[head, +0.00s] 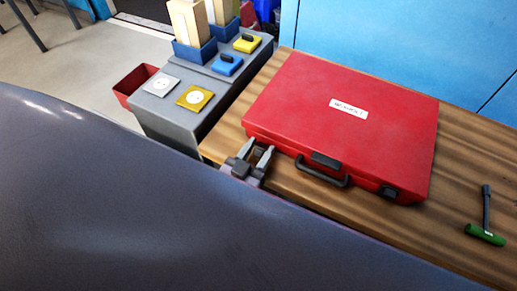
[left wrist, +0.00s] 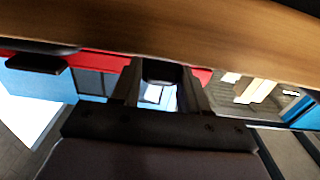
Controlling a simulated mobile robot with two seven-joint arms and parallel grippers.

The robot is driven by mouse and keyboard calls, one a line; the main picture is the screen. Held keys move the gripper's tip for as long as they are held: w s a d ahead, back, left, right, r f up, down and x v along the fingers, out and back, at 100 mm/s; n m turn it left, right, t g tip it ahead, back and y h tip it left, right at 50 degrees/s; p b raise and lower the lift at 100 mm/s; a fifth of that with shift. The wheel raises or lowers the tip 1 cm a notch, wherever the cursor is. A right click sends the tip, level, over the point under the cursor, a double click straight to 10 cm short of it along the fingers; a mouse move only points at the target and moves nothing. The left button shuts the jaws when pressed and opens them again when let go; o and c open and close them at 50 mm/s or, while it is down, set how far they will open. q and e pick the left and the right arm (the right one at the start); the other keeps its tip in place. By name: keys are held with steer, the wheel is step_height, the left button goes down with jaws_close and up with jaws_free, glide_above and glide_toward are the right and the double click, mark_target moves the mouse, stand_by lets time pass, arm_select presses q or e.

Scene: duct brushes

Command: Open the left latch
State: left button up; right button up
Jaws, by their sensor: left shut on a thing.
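The closed red case (head: 340,118) lies flat on the wooden table, with a black handle (head: 322,178) on its front side. The right latch (head: 388,192) is a dark block near the case's front right corner. My left gripper (head: 258,150) is at the front left of the case, its fingers pointing at the front side. In the left wrist view, the fingers (left wrist: 162,78) close on the left latch (left wrist: 163,72), a dark piece against the red case. My right gripper is not in view.
A green-handled tool (head: 485,233) lies on the table (head: 455,185) right of the case. A grey unit (head: 165,118) at the left carries blue bins, yellow and blue blocks and two square plates. A red bin (head: 133,84) stands beside it. A blue cabinet (head: 400,45) is behind.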

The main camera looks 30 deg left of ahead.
arm_select(q)
steer(key=shift+s+f+t+b, duration=0.15)
steer(key=shift+f+t+b, duration=0.65)
steer(key=shift+b, duration=1.6)
steer(key=shift+r+t+b, duration=0.15)
steer(key=shift+t+b, duration=0.45)
steer(key=shift+b, duration=0.1)
steer(key=shift+r, duration=0.1)
steer(key=o, duration=0.7)
steer(key=shift+o, duration=0.2)
steer(key=shift+s, duration=0.2)
